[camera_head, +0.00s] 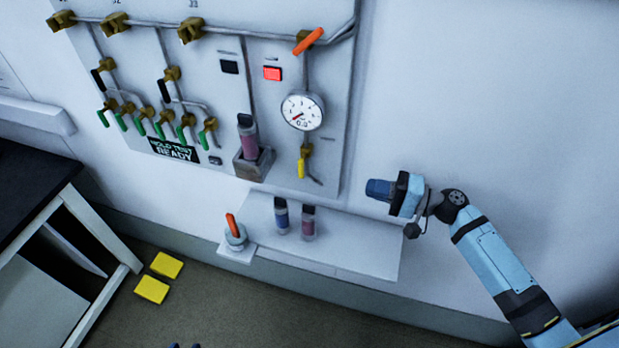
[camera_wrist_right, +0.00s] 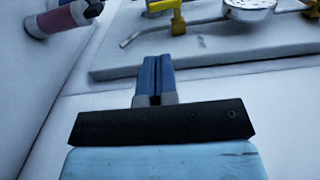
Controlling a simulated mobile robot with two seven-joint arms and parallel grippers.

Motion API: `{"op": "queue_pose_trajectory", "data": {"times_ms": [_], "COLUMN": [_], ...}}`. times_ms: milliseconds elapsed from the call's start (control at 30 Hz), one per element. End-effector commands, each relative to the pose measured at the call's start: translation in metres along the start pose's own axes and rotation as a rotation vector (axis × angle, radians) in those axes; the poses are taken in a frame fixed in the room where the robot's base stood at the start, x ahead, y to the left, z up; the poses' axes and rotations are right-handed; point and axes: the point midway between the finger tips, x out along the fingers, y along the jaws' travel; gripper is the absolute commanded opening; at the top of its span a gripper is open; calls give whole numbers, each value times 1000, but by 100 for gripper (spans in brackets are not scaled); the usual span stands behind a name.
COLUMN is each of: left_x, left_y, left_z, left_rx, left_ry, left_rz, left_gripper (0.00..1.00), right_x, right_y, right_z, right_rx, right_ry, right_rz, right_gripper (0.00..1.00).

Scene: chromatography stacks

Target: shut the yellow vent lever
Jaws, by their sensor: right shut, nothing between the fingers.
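The yellow vent lever (camera_head: 301,168) hangs straight down from a brass valve below the round gauge on the wall panel. In the right wrist view the two fingers (camera_wrist_right: 157,75) are together and empty. Two small dark blue tips of my left gripper (camera_head: 184,346) show apart at the bottom edge.
A white shelf (camera_head: 350,247) below the panel holds two vials (camera_head: 308,222). An orange-handled fitting (camera_head: 235,235) stands at its left. The gauge (camera_head: 302,111), an orange lever (camera_head: 308,40) and several green levers (camera_head: 187,127) are on the panel. Bare wall lies between panel and right gripper.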

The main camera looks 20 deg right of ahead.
Motion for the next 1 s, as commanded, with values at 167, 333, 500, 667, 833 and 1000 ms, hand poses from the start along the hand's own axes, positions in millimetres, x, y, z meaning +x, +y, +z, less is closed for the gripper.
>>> {"op": "queue_pose_trajectory", "data": {"times_ms": [167, 333, 500, 667, 833, 1000], "left_x": [0, -2, -6, -13, -19, -24], "left_y": [-1, -1, 0, 0, 0, 0], "left_z": [-2, -4, -10, -18, -26, -34], "left_rx": [1, 1, 1, 1, 1, 2], "left_ry": [4, 3, -1, -3, -4, -2], "left_rz": [-1, -1, -1, -1, -1, -3], "left_gripper": [38, 38, 38, 38, 38, 38], "right_x": [0, 7, 33, 68, 103, 127], "right_y": [0, -1, -3, -4, -3, -2], "right_z": [0, 0, 0, 0, 0, 0], "right_rx": [-1, -1, -1, 0, 0, 0], "right_ry": [0, 0, 0, 0, 0, 1], "right_rz": [1, 1, -1, -1, 1, 2], "right_gripper": [0, 0, 0, 0, 0, 0]}}
